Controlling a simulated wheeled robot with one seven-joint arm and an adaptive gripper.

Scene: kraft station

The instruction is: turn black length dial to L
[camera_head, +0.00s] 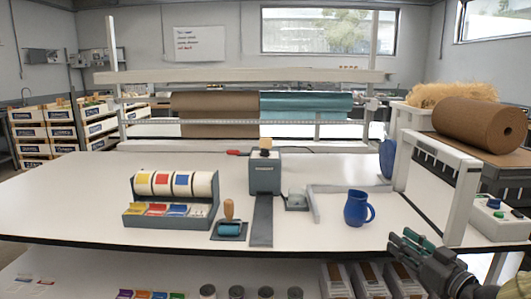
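I cannot make out a black length dial with a readable L in this view. A grey dispenser box (265,175) stands at the middle of the white table, with a red lever on its left and a wooden-coloured block on top. A pale control box (494,218) with green and blue knobs or buttons sits at the right edge; its small markings are unreadable. My gripper (400,240) is at the lower right, in front of the table's front edge and left of the control box. Its dark fingers look spread and empty, pointing up and left, touching nothing.
A blue mug (358,209), a roller with a wooden handle (229,221) and a label rack (171,199) stand on the table (80,200). A white frame (460,195) rises at the right, near a brown roll (482,125). The table's left is clear.

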